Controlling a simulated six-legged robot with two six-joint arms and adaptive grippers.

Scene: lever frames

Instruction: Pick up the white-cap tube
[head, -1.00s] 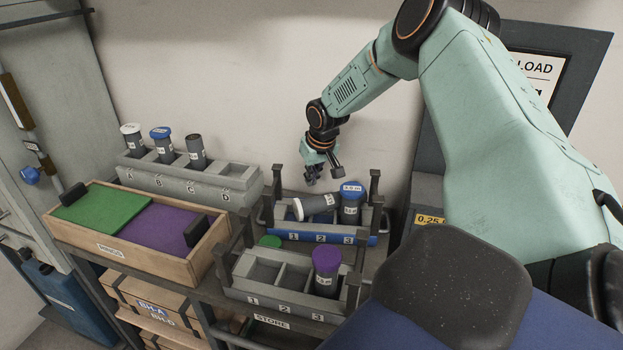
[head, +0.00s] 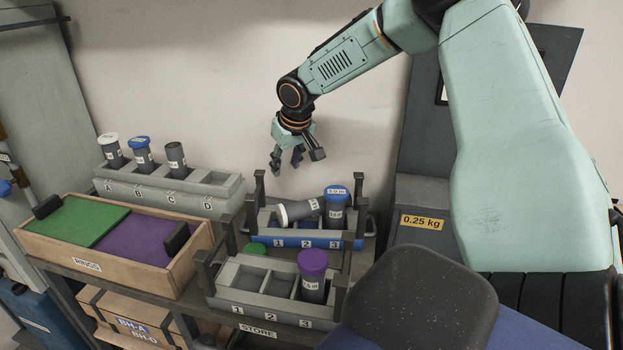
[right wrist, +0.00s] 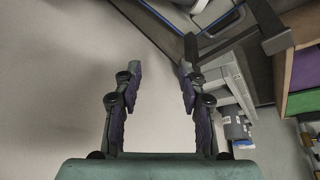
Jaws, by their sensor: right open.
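A grey tube with a white cap (head: 282,215) lies tilted across the blue-fronted rack (head: 290,240), cap end to the left. Another white-capped tube (head: 111,150) stands upright in slot A of the long grey rack (head: 185,199). My right gripper (head: 296,165) hangs in the air above and behind the lying tube, apart from it, with fingers spread and empty. In the right wrist view its fingers (right wrist: 160,70) are apart with nothing between them. My left gripper is not in view.
A blue-capped tube (head: 336,205) stands at the blue-fronted rack's slot 3. A purple-capped tube (head: 312,278) stands in slot 3 of the front rack (head: 260,306). Dark posts (head: 260,187) rise at the racks' ends. A wooden tray (head: 120,262) sits left.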

